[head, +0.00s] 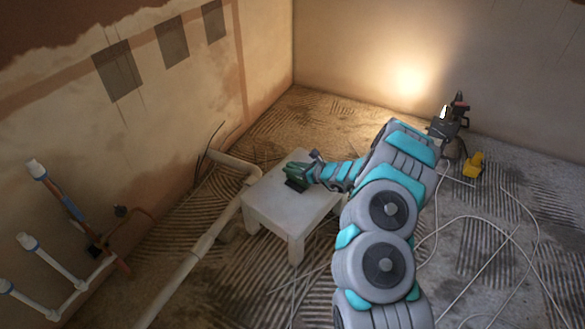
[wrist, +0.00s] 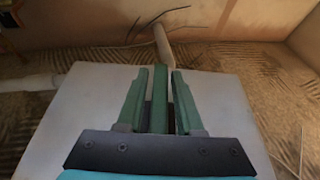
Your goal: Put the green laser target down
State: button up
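The green laser target (wrist: 160,100) is a narrow green piece, seen nearly edge-on in the wrist view. It stands between the two green fingers of my gripper (wrist: 161,92). In the head view my gripper (head: 297,176) is low over the top of a small white table (head: 268,204). The target cannot be told apart from the fingers there. Whether its underside touches the tabletop is hidden.
A pale pipe (head: 205,243) runs along the floor beside the table's left side. White capped pipes (head: 50,258) rise by the left wall. A work lamp (head: 444,124) and a yellow object (head: 473,165) stand at the back right. Pale cables (head: 470,222) lie on the ridged floor.

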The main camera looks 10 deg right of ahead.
jog(key=shift+o, duration=0.9)
